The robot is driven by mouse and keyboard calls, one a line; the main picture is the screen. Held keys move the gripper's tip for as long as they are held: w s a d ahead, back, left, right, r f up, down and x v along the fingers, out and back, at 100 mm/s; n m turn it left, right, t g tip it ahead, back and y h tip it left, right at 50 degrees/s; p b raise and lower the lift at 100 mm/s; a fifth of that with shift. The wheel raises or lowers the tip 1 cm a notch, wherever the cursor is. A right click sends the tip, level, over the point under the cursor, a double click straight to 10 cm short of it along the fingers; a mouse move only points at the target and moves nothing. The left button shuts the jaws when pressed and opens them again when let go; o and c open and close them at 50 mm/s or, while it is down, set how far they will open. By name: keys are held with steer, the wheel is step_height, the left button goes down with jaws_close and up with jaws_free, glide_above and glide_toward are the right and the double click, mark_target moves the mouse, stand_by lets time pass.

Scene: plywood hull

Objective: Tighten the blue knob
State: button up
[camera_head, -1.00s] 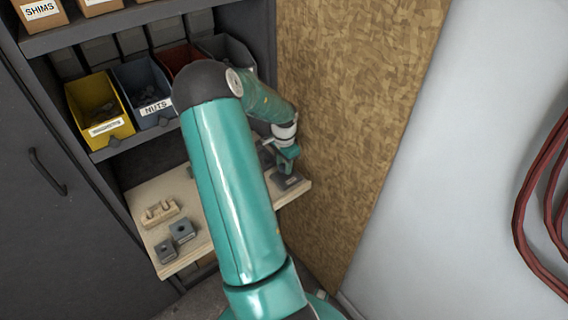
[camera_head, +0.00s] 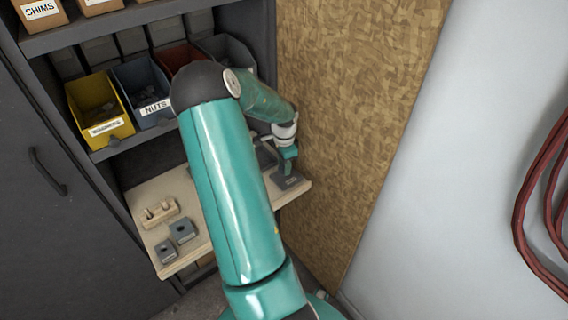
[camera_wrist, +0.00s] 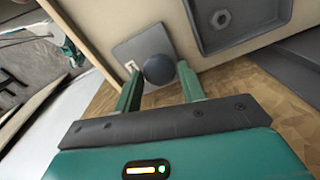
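The knob (camera_wrist: 159,69) is round and dark blue. In the wrist view it stands on a square grey plate (camera_wrist: 143,46) at the edge of a pale board. My gripper (camera_wrist: 158,76) is open, with one finger on each side of the knob. The gaps are small, and I cannot tell whether either finger touches it. In the head view my gripper (camera_head: 289,165) points down over a dark grey block (camera_head: 287,181) at the right end of the wooden shelf. The knob is hidden there.
The wooden shelf (camera_head: 200,245) also holds two small grey blocks (camera_head: 174,241) and a wooden peg holder (camera_head: 160,212). Bins, including a yellow one (camera_head: 98,108) and a blue NUTS bin (camera_head: 146,92), sit above. A plywood wall (camera_head: 350,110) stands close on the right.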

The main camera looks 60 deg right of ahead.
steer(key=shift+o, duration=1.3)
steer(key=shift+r, duration=0.1)
step_height(320, 180, up, 14)
steer(key=shift+f, duration=0.2)
steer(key=shift+a, duration=0.1)
